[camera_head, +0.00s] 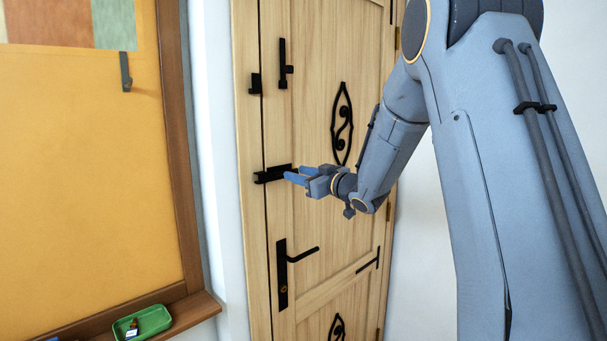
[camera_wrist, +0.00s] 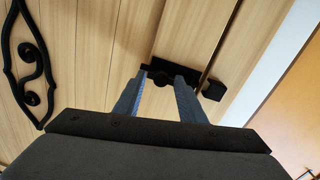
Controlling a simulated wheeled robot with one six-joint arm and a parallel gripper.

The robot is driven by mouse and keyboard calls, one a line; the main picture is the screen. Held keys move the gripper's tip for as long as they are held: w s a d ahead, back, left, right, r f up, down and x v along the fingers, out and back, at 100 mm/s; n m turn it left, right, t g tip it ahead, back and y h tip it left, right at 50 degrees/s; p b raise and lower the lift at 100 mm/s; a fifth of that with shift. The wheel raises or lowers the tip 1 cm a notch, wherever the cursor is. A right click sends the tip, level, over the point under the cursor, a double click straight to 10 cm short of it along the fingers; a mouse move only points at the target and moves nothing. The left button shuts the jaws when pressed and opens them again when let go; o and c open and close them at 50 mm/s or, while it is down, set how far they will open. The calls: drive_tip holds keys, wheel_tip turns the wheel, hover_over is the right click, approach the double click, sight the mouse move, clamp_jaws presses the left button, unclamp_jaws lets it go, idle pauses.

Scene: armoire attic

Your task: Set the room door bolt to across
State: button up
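The wooden room door (camera_head: 312,130) fills the middle of the head view. A black bolt (camera_head: 280,171) lies horizontally near its left edge; a small black keeper (camera_head: 260,178) is beside it on the frame. My gripper (camera_head: 291,174) is at this bolt, coming from the right. In the wrist view, the bolt's black body (camera_wrist: 178,75) shows just beyond the fingertips, and the keeper (camera_wrist: 214,90) sits to the right past the door's edge, seemingly apart from the bar. My gripper's blue fingers (camera_wrist: 164,78) are spread, with no clear grip on anything. The fingertips partly hide the bolt and its knob.
Higher up are an upright black fitting with a knob (camera_head: 284,66) and a small black block (camera_head: 255,83). A lever handle (camera_head: 283,272) is below. Black scroll ornaments (camera_head: 343,122) decorate the door. An orange board (camera_head: 80,190) and a green tray (camera_head: 150,321) are at left.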

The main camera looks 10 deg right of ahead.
sight(280, 173)
clamp_jaws()
drive_tip(key=shift+a, duration=0.1)
drive_tip(key=s+a, duration=0.2)
drive_tip(key=a, duration=0.1)
drive_tip(key=shift+a+b, duration=0.1)
drive_tip(key=shift+b, duration=0.2)
unclamp_jaws()
drive_tip(key=shift+a+r, duration=0.1)
